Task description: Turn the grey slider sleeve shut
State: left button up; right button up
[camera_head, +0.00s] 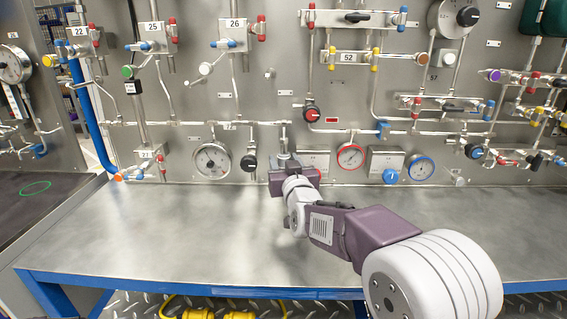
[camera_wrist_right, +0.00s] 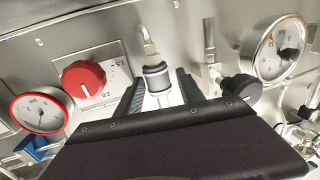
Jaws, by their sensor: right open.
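The slider fitting with its grey sleeve (camera_wrist_right: 155,72) stands between the fingers of my right gripper in the wrist view. A dark grey band rings it, with a pale tapered tip above it in the picture. My right gripper (camera_wrist_right: 159,92) is open, one finger on either side of the fitting; I cannot tell whether either finger touches it. In the head view my right gripper (camera_head: 286,163) is at the lower panel, just above the bench, and largely hides the fitting. My left gripper is not in view.
A black knob (camera_wrist_right: 240,88) sits close to the right finger in the wrist view, and a red knob (camera_wrist_right: 83,78) is near the left one. Round gauges (camera_head: 212,160) flank this spot. The metal bench (camera_head: 150,225) below is clear.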

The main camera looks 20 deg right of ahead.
jog(key=shift+d+r, duration=0.1)
jog(key=shift+r, duration=0.15)
